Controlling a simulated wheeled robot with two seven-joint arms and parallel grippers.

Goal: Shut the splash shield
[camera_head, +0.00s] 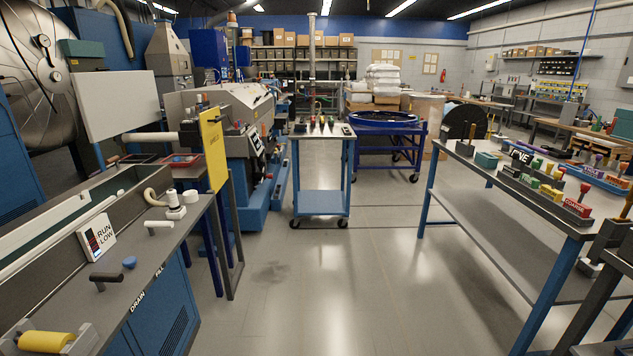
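A pale grey flat panel (116,104) stands upright above the far end of the long trough (75,222) on the left bench. It looks like the splash shield, but no label on it can be read. A white cylinder (148,137) sticks out near its lower right edge. A long white bar (60,238) runs along the trough. The trough is uncovered on top. I cannot make out either of my grippers in this view, and nothing is seen touching the panel.
The left bench carries a RUN LOW sign (97,238), a black handle (105,278) and a yellow roller (45,341). A yellow board (213,148) stands at its far end. A blue cart (320,172) is ahead. A tool bench (520,197) is right. The middle floor is clear.

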